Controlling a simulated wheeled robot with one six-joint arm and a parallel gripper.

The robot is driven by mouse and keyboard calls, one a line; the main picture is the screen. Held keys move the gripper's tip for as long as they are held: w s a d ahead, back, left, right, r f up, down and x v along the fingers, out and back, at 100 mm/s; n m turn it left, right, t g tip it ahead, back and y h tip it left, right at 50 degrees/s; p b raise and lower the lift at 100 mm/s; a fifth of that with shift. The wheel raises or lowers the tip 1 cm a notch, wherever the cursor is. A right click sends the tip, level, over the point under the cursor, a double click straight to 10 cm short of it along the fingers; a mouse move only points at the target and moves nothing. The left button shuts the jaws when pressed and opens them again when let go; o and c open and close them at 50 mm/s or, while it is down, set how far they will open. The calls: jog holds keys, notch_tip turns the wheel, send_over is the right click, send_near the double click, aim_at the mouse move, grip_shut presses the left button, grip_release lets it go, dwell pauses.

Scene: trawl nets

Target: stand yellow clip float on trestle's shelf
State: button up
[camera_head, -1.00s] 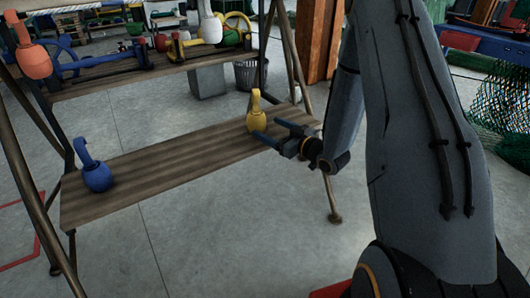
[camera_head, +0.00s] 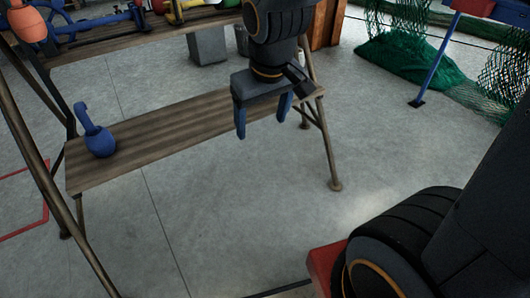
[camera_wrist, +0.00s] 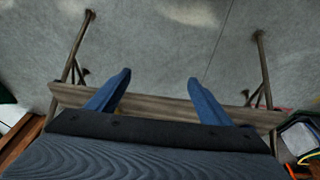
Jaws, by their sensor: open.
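The trestle's lower shelf (camera_head: 180,135) is a slatted brown plank, and its edge also shows in the wrist view (camera_wrist: 158,103). My gripper (camera_head: 262,127) points down in front of the right end of this shelf, open, with nothing visible between its blue fingers. The fingers also show in the wrist view (camera_wrist: 160,76), with floor and the shelf edge beyond them. The yellow clip float is not visible now; the arm and gripper cover the shelf's right end, where it stood a second ago. A blue clip float (camera_head: 99,142) stands on the shelf's left end.
The upper shelf (camera_head: 120,43) holds several coloured items, partly cut off. An orange float (camera_head: 28,27) hangs at upper left. A grey bin (camera_head: 208,46) stands behind. Green netting (camera_head: 410,58) lies at right. Floor in front of the trestle is clear.

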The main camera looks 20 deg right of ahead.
jog(key=s+a+r+g, duration=0.2)
jog(key=s+a+g, duration=0.1)
jog(key=s, duration=1)
jog(key=shift+r, duration=0.2)
jog(key=shift+d, duration=0.1)
jog(key=d+r+m+p, duration=0.3)
jog(key=d+r+p, duration=0.6)
jog(key=p, duration=0.9)
jog(key=shift+d+r, duration=0.2)
jog(key=shift+r, duration=0.45)
